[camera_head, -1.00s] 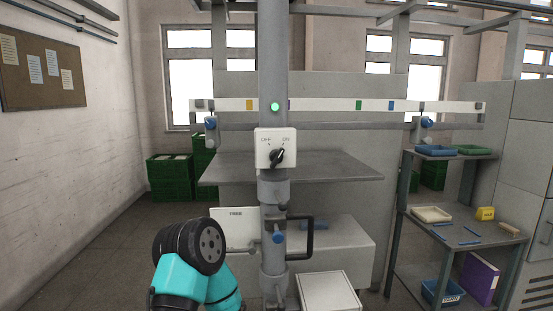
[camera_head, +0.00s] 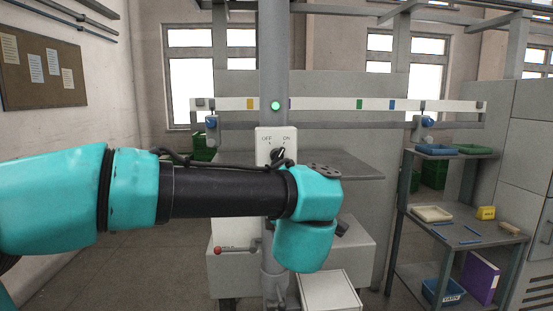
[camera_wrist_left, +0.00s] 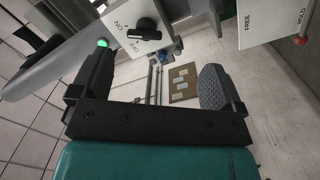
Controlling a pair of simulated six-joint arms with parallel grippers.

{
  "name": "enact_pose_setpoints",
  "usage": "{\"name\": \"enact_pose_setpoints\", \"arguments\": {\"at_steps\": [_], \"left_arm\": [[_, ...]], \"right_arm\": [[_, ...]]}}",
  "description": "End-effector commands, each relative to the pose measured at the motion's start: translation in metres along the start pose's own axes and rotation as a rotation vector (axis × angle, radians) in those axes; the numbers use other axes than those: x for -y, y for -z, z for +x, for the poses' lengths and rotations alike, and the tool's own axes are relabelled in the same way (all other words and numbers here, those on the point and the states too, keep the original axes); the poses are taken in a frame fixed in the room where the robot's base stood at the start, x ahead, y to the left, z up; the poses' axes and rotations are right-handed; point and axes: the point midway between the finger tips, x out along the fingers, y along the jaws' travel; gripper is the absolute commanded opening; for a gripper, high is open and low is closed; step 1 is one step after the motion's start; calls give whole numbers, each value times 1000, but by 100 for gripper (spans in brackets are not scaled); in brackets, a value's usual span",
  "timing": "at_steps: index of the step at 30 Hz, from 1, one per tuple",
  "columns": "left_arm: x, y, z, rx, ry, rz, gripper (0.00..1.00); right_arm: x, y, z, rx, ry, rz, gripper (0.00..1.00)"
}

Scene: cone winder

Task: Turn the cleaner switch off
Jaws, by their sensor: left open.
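The cleaner switch is a white plate (camera_head: 264,149) marked OFF and ON on the grey post, with a black rotary knob (camera_head: 279,155) whose pointer is turned toward ON. The plate (camera_wrist_left: 153,17) and knob (camera_wrist_left: 145,29) also show at the top of the left wrist view. A round green light (camera_head: 275,106) glows above the plate. My left arm crosses in front of the post just below the knob, and its gripper fingers are hidden in the head view. In the left wrist view my left gripper (camera_wrist_left: 157,66) is open and empty, its fingers apart from the knob. My right gripper is out of view.
A lever with a red ball (camera_head: 219,250) sits low beside the post; a FREE/HOLD plate (camera_wrist_left: 270,15) shows in the wrist view. A grey shelf (camera_head: 350,165) lies behind the post. A rack with blue trays (camera_head: 435,149) stands at the right.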

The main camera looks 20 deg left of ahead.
Motion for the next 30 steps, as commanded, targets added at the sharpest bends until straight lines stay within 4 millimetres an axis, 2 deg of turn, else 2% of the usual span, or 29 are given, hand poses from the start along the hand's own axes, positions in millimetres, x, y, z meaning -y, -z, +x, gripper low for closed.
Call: {"name": "enact_pose_setpoints", "arguments": {"at_steps": [1, 5, 17, 23, 30], "left_arm": [[-12, 16, -11, -16, 5, -47, 94], [-25, 38, -26, -37, 28, -110, 94], [-26, 41, -28, -40, 34, -119, 94], [-26, 42, -16, -41, 35, -119, 94], [-24, 43, 19, -41, 37, -118, 94]], "right_arm": [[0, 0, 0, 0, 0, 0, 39], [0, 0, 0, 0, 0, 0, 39], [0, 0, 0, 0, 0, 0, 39], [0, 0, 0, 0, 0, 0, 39], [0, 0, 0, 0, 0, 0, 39]]}}
